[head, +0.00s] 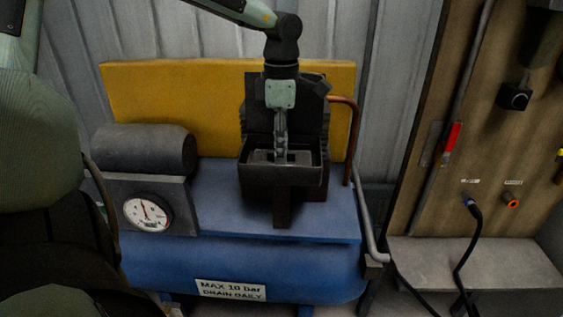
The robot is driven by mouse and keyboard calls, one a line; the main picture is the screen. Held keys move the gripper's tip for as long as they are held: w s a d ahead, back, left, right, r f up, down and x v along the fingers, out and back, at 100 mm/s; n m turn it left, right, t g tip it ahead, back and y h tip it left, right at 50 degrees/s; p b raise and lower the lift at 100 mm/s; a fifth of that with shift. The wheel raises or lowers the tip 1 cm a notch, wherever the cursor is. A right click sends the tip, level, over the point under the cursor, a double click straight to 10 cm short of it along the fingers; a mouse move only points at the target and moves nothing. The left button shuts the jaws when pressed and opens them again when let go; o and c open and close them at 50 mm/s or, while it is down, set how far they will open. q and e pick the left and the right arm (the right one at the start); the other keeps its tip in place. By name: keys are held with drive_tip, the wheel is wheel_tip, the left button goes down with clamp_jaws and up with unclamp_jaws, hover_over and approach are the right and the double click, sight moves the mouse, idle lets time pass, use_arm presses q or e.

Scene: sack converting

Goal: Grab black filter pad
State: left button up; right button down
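An open black housing (283,176) stands on the blue compressor. A dark grey flat piece, likely the black filter pad (262,156), lies inside it, partly hidden behind my fingers. A dark panel, perhaps the housing's raised lid (313,86), stands behind it. My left gripper (281,157) points straight down from above, with its fingertips inside the housing at the pad. The fingers show nearly in line, so their opening and any hold on the pad cannot be made out. My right gripper is not in view.
The blue compressor tank (285,265) carries a round gauge (148,213) and a dark cylinder (145,149) on the left. A yellow panel (180,95) stands behind. A copper pipe (352,140) runs close to the housing's right. A wooden board (420,150) with a red-handled valve (452,137) is farther right.

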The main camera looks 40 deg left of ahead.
use_arm(q)
clamp_jaws()
drive_tip(key=shift+r, duration=0.15)
